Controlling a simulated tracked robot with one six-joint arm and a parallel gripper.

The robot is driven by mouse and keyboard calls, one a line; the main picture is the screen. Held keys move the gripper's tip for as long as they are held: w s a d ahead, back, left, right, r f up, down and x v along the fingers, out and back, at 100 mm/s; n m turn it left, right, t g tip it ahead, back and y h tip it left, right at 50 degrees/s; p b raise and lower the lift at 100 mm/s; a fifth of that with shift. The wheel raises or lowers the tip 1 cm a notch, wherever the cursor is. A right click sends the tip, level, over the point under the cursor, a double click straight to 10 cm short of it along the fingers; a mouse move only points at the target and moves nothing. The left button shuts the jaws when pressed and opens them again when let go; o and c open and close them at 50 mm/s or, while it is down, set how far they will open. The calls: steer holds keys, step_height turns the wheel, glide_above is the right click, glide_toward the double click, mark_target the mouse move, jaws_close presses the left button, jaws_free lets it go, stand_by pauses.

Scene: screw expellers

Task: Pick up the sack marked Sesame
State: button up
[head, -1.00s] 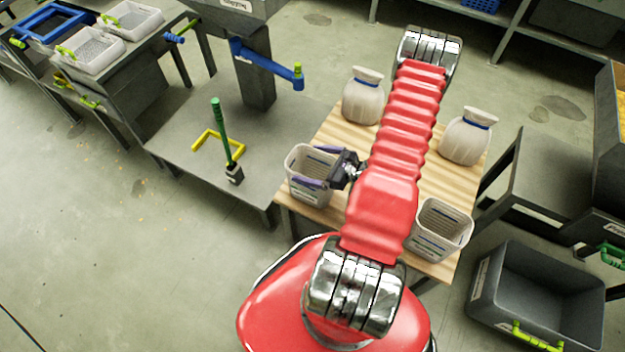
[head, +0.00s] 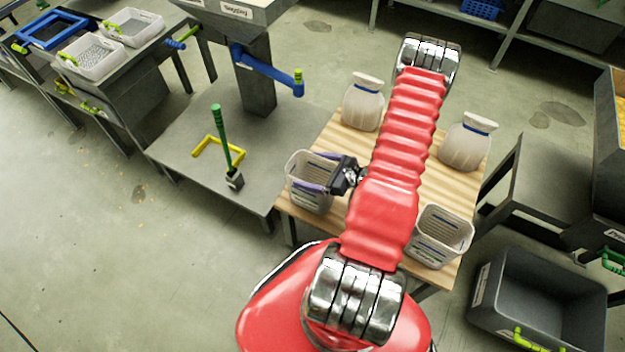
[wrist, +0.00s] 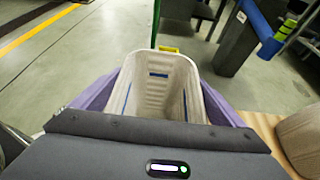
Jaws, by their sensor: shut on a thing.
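Two pale sacks tied with blue bands stand on the wooden table, one at the back left (head: 363,105) and one at the back right (head: 464,148). No name can be read on either, so I cannot tell which is Sesame. My gripper (head: 306,171) is at the table's left edge, away from both sacks. Its purple fingers are shut on a white open tub (head: 312,201), one on each side. In the wrist view the tub (wrist: 160,85) lies between the fingers and looks empty. Part of a sack (wrist: 302,137) shows at the right there.
A second white tub (head: 440,238) stands at the front right of the wooden table (head: 335,140). A dark crate (head: 540,300) is on the floor at the right. A low grey platform (head: 195,155) with a green-handled tool (head: 222,140) is at the left.

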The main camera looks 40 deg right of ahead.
step_height(320, 180, up, 10)
stand_by(0.8)
stand_by(0.5)
